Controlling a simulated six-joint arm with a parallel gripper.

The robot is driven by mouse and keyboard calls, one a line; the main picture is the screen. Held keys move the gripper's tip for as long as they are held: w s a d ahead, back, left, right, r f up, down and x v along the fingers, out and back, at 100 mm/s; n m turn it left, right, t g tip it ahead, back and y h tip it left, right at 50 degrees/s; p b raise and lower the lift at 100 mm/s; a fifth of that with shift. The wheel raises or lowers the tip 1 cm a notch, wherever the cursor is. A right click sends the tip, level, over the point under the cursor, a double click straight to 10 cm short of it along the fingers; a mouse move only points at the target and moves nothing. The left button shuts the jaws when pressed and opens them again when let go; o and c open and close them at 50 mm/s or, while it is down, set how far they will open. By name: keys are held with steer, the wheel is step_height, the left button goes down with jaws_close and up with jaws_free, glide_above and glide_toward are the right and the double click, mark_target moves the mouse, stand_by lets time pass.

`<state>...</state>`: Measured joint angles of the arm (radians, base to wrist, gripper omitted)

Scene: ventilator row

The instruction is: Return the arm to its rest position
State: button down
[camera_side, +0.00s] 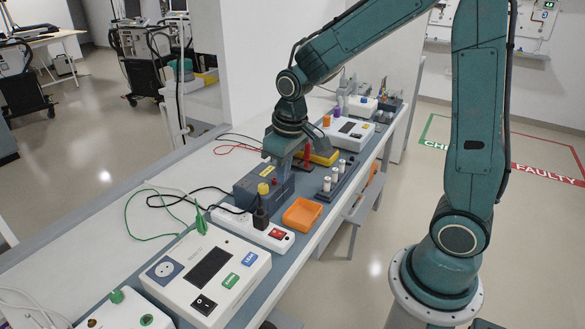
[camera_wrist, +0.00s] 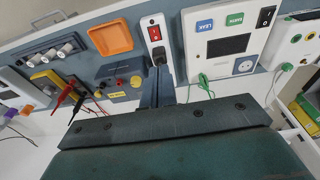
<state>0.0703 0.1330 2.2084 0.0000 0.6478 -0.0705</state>
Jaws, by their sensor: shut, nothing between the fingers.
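My gripper (camera_side: 283,170) is shut and empty. In the side view it hangs fingers down over the bench, by the blue-grey box with a yellow knob (camera_side: 263,189); I cannot tell whether it touches the box. In the wrist view the closed fingers (camera_wrist: 157,90) stand in front of the end of the white power strip (camera_wrist: 154,33) and its black plug (camera_wrist: 159,57). The blue-grey box (camera_wrist: 121,82) is just left of the fingers there. My arm arches over the bench from its base at the right of the side view.
An orange tray (camera_side: 302,214), a white tester (camera_side: 205,277), a rack of white cylinders (camera_side: 335,181) and a yellow meter (camera_side: 322,157) crowd the bench. Red, black and green leads trail across it. Floor zones, one marked FAULTY (camera_side: 545,172), lie behind my arm. Space above the bench looks open.

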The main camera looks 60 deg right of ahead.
steer(key=s+a+r+t, duration=0.1)
steer(key=s+r+t, duration=0.1)
steer(key=s+r, duration=0.4)
steer(key=s+a+r+t, duration=0.1)
steer(key=s+r, duration=0.5)
steer(key=s, duration=0.5)
steer(key=shift+s+a+t, duration=0.2)
steer(key=shift+a+t, duration=0.05)
steer(key=shift+t, duration=0.15)
